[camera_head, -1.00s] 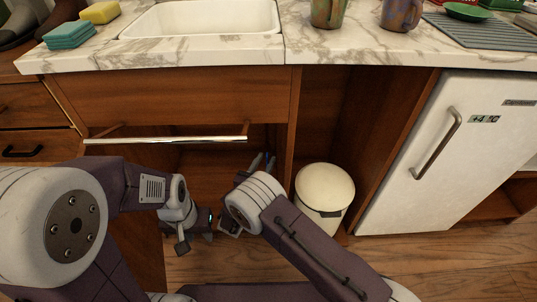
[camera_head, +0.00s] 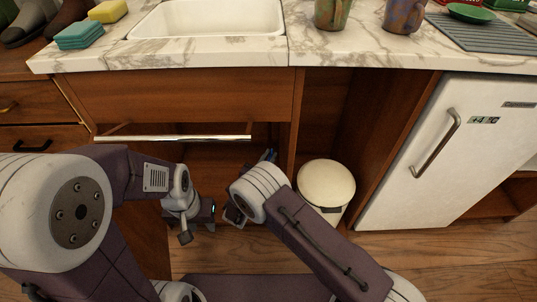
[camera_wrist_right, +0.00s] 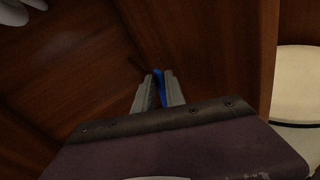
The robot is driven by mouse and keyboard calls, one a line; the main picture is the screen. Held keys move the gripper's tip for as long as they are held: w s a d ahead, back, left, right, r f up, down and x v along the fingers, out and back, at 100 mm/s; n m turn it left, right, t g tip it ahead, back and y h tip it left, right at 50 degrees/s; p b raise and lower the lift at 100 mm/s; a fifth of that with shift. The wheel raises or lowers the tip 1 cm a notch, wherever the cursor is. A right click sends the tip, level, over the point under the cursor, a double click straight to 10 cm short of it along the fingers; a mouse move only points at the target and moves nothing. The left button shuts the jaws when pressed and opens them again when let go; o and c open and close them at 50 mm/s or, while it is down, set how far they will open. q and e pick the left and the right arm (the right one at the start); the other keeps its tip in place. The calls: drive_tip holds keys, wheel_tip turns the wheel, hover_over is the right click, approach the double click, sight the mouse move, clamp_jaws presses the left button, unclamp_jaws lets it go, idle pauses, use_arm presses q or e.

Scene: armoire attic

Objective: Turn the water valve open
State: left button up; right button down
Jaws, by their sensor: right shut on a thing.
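A blue piece (camera_wrist_right: 158,85), apparently the valve's handle, shows between the two grey fingers of my right gripper (camera_wrist_right: 160,92) in the right wrist view. The right gripper is shut on it, inside the open cabinet under the sink. The fingers hide much of it, and I cannot make out the valve body or its pipe.
A cabinet front with a metal bar handle (camera_head: 180,138) lies above and left of the grippers. A cream bin (camera_head: 326,183) stands close right of my right arm, beyond a wooden partition. A white fridge (camera_head: 440,160) is further right. The sink (camera_head: 208,18) is above.

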drive_tip(key=m+p, duration=0.1)
drive_tip(key=m+g+y+p, duration=0.1)
drive_tip(key=m+p, duration=0.1)
drive_tip(key=shift+d+r+m+y, duration=0.25)
drive_tip(key=shift+m+y, duration=0.05)
drive_tip(key=shift+w+d+f+m+g+y+b, duration=0.1)
drive_tip(key=shift+d+f+m+g+y, duration=0.15)
drive_tip(key=shift+m+y, duration=0.8)
drive_tip(key=shift+s+d+f+m+g+y+b, duration=0.15)
drive_tip(key=shift+m+y, duration=0.4)
drive_tip(key=shift+m, duration=0.95)
drive_tip(key=shift+w+d+f+m+g+y+b, duration=0.15)
drive_tip(key=shift+d+f+m+g+y, duration=0.15)
drive_tip(key=shift+m+y, duration=0.75)
drive_tip(key=shift+m+h, duration=0.25)
drive_tip(key=shift+m, duration=0.15)
drive_tip(key=c, duration=1.5)
unclamp_jaws()
